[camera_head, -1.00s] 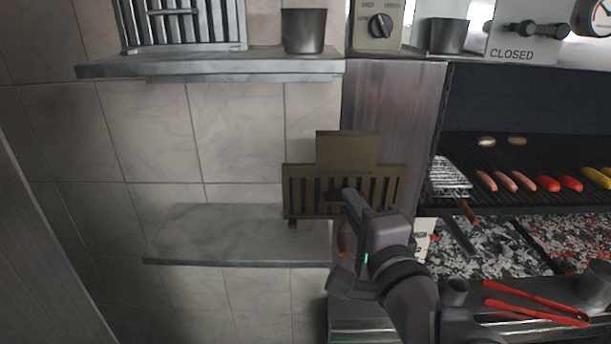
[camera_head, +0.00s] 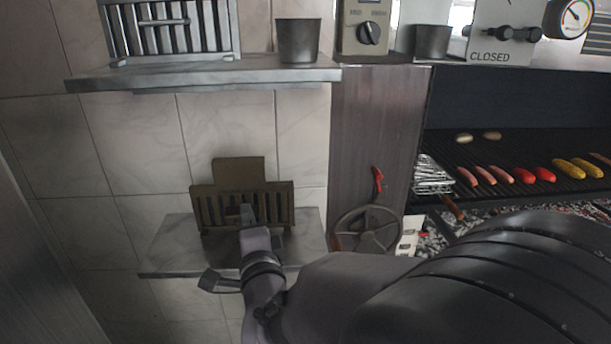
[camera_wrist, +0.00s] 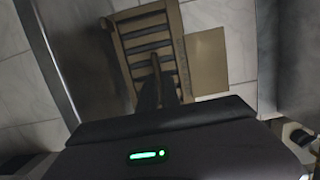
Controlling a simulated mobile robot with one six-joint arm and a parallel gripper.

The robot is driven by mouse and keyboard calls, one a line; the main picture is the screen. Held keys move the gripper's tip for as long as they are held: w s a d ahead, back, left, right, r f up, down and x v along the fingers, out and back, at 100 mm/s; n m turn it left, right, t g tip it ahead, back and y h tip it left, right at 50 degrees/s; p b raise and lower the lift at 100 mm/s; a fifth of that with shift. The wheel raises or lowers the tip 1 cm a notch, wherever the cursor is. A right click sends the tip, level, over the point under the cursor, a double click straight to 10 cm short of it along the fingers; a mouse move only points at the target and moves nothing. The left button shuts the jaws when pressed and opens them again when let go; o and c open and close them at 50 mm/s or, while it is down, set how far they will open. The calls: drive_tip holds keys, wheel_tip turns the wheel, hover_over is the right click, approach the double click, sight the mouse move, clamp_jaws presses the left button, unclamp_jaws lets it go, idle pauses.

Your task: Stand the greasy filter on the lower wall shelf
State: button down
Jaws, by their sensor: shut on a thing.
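The greasy filter (camera_head: 274,207) is a brownish slatted panel with a plain plate rising behind its top edge. My gripper (camera_head: 247,214) is shut on it at the middle of its front. The filter is upright over the lower wall shelf (camera_head: 165,258), a grey slab on the tiled wall.
The upper shelf (camera_head: 200,77) holds a clean slatted filter (camera_head: 175,30) and a metal cup (camera_head: 298,40). A handwheel (camera_head: 367,232) and the grill with food (camera_head: 520,174) stand to the right. The lower shelf's left end is bare.

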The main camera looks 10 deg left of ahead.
drive_tip(key=shift+d+f, duration=0.1)
drive_tip(key=shift+f, duration=0.25)
drive_tip(key=shift+f, duration=0.15)
drive_tip(key=c, duration=1.6)
unclamp_jaws()
drive_tip(key=shift+o, duration=0.2)
